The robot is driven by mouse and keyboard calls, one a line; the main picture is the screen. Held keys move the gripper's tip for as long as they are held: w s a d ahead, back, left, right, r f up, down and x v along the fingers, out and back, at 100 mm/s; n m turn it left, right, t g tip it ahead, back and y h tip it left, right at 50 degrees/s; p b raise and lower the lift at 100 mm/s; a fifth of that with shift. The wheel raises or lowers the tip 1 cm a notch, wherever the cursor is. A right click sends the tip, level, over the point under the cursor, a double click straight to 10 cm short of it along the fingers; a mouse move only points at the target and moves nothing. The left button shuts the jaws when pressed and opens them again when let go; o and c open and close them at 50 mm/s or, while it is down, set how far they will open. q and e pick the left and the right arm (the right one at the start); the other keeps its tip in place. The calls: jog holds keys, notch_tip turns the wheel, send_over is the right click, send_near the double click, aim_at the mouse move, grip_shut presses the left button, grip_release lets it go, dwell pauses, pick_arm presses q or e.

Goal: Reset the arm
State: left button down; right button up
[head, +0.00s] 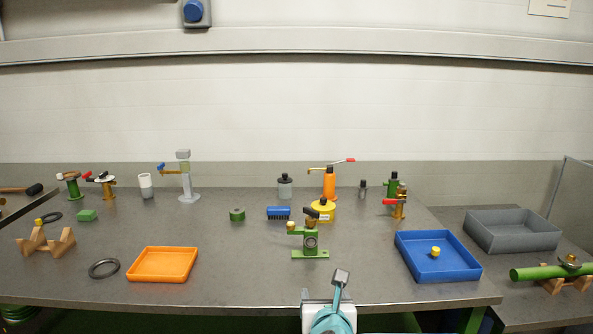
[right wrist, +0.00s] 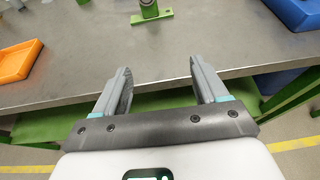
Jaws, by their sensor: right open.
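My right gripper (head: 341,277) shows at the bottom middle of the head view, at the front edge of the workbench. In the right wrist view its two grey fingers (right wrist: 160,72) are spread wide with nothing between them. The bench edge and the green frame below it show behind the fingers. My left gripper is in neither view.
A green valve stand (head: 310,253) stands on the workbench (head: 220,300) beyond my right gripper. An orange tray (head: 163,277) is to the left; a blue tray (head: 440,272) holding a small yellow piece (head: 435,251) is to the right. The bench front between them is clear.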

jog(key=w+d+f+g+h+p, duration=0.1)
jog(key=d+f+g+p, duration=0.1)
jog(key=d+f, duration=0.45)
jog(key=s+d+f+n+g+p, duration=0.2)
jog(key=s+d+f, duration=0.15)
jog(key=f, duration=0.25)
jog(key=s+d+f+n+g+p, duration=0.2)
jog(key=s+d+f, duration=0.15)
jog(key=f, duration=0.25)
jog(key=s+a+f+n+g+y, duration=0.1)
jog(key=s+a+f+n+g, duration=0.1)
jog(key=s+n, duration=0.6)
jog(key=s+a+f+n+g+y+p, duration=0.1)
jog(key=s+a+f+n+g+y, duration=0.1)
jog(key=s+n, duration=0.7)
jog(key=s+a+f+n+g+y+p, duration=0.1)
jog(key=s+a+f+n+g+y, duration=0.1)
jog(key=s+f+n, duration=0.3)
jog(key=shift+s+a+n+g, duration=0.65)
jog(key=shift+s+n, duration=1.3)
jog(key=shift+n, duration=1.95)
jog(key=shift+d, duration=0.1)
